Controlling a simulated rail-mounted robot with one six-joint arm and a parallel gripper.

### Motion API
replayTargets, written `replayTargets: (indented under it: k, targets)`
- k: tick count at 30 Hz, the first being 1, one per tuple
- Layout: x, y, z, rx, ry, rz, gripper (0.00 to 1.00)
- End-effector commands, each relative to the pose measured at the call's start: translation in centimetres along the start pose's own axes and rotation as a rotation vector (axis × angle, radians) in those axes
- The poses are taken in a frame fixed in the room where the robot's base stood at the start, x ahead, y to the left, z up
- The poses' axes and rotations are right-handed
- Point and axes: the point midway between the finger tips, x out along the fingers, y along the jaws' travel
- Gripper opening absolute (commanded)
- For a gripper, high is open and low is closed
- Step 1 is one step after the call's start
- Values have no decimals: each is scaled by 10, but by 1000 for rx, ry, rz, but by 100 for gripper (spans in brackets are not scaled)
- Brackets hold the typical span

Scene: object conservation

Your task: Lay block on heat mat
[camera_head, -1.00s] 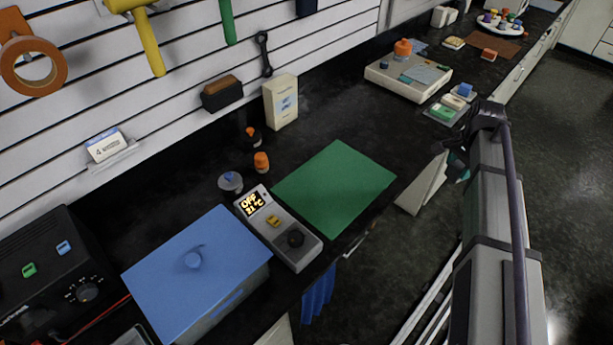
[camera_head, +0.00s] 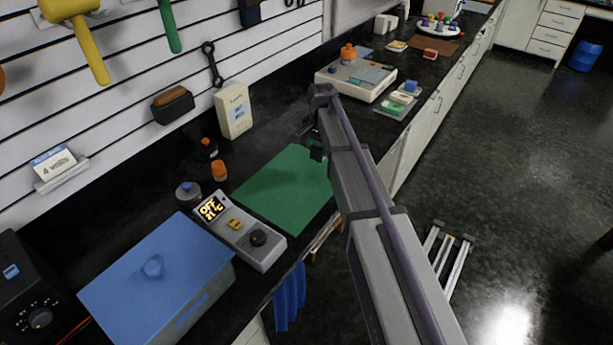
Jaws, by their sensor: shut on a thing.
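The heat mat (camera_head: 285,188) is a flat green sheet on the black counter, joined by its controller (camera_head: 240,232), which reads OFF and 21 °C. Nothing lies on the part of the mat that shows. My gripper (camera_head: 315,146) is at the mat's far right corner, mostly hidden by my own arm. A small dark teal part shows there, and I cannot tell whether it is gripper or block. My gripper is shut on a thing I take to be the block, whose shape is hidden. I cannot tell its height above the mat.
A blue-lidded box (camera_head: 160,280) stands left of the controller. A grey pot (camera_head: 188,194) and orange-capped bottles (camera_head: 218,170) stand behind it. A white carton (camera_head: 233,110) is by the wall. A pale scale-like box (camera_head: 355,80) is farther along. The counter's front edge runs close by the mat.

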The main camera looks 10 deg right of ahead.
Motion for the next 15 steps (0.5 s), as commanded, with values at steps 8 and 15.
replayTargets:
  k: [8,15]
  targets:
    - [32,0,0,0,0,0,0]
    - [70,0,0,0,0,0,0]
